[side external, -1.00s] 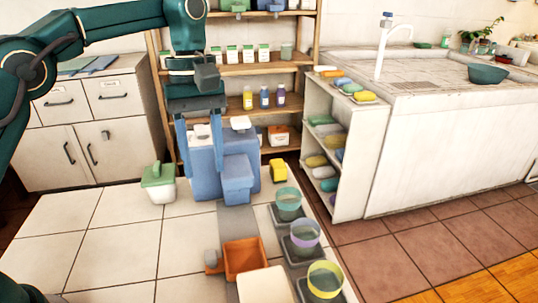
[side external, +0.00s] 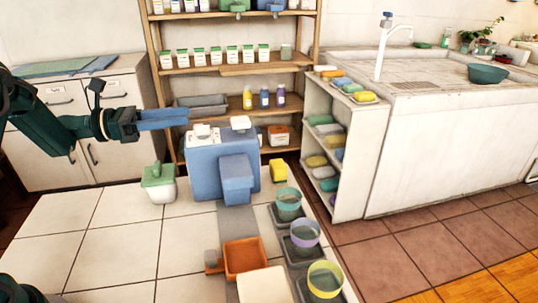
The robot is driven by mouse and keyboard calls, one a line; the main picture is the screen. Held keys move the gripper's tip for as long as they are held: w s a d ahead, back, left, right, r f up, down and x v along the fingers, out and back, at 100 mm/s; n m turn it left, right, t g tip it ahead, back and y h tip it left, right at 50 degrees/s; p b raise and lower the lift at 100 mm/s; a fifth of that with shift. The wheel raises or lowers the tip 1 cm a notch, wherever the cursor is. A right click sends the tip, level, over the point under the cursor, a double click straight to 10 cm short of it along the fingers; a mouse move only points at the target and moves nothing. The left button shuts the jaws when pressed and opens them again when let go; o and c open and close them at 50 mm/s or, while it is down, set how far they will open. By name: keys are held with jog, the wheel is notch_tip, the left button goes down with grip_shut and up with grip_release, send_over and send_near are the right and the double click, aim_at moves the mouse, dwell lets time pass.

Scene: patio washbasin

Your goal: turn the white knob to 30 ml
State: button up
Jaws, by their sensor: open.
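The blue dispenser box (side external: 205,172) stands on the white tiled top, with a blue spout block on its front. Two white parts sit on its top: a low one at the left (side external: 202,132) and a raised cap-like one at the right (side external: 240,123). I cannot tell for sure which is the white knob, and no scale marks can be read. My gripper (side external: 188,118) lies level, just left of and slightly above the box. Its blue fingers point right and look apart from the white parts. It is open and empty; the gap between the fingers is barely visible from this side.
A white canister with a green lid (side external: 158,184) stands left of the box. A yellow block (side external: 278,171), an orange tray (side external: 245,262) and cups on dark pads, including a yellow-rimmed one (side external: 325,281), are right and in front. Shelves (side external: 235,70) rise behind.

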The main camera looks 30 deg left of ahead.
aim_at(202, 125)
jog(key=shift+w+d+f, duration=1.7)
jog(key=shift+w+d, duration=0.1)
jog(key=shift+d, duration=0.1)
grip_shut()
